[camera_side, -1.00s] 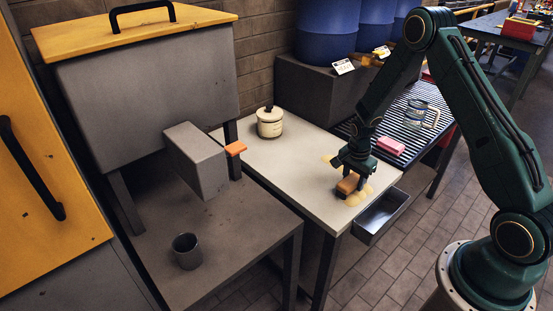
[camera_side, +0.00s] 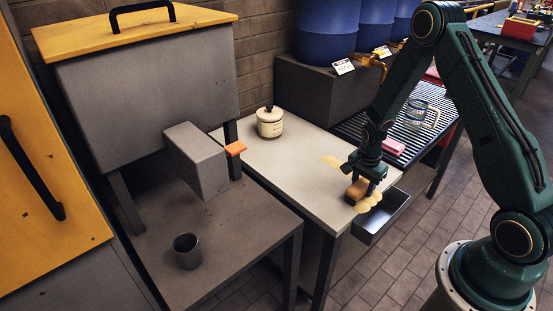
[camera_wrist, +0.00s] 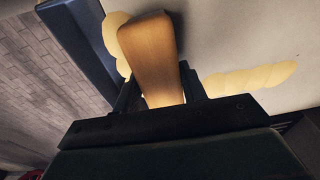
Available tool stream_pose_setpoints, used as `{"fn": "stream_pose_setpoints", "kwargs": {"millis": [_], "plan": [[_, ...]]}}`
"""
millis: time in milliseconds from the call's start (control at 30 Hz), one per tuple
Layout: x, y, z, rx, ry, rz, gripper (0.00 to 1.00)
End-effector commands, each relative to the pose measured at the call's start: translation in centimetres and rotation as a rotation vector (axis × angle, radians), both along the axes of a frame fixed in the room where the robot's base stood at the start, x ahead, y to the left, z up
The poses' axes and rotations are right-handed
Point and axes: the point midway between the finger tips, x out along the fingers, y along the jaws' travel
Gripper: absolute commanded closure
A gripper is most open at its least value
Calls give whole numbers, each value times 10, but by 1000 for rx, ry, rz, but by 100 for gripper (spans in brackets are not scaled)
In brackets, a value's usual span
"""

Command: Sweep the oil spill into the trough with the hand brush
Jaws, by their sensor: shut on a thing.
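My gripper (camera_side: 364,180) is shut on the hand brush (camera_side: 357,188), whose wooden back shows below the fingers. In the wrist view the brush (camera_wrist: 150,55) sits between the two fingers (camera_wrist: 160,98). The brush is low over the white table near its right edge. The pale yellow oil spill (camera_side: 367,203) lies beside the brush at the table edge, with another patch (camera_side: 332,161) farther back. In the wrist view, oil (camera_wrist: 250,77) lies on both sides of the brush. The metal trough (camera_side: 383,216) is against the table's right edge. The brush's bristles are hidden.
A cream lidded pot (camera_side: 269,122) stands at the table's back left. A pink block (camera_side: 393,146) and a glass jar (camera_side: 416,113) are on the slatted rack behind. A grey cup (camera_side: 187,251) stands on the lower left bench. The table's middle is clear.

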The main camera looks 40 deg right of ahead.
Motion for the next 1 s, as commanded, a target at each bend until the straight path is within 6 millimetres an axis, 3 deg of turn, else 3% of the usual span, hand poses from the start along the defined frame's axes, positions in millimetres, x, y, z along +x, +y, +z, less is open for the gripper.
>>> {"fn": "stream_pose_setpoints", "kwargs": {"millis": [700,1000], "plan": [[-20,0,1,2,4,-2,77],[-20,0,1,1,2,-1,77]]}}
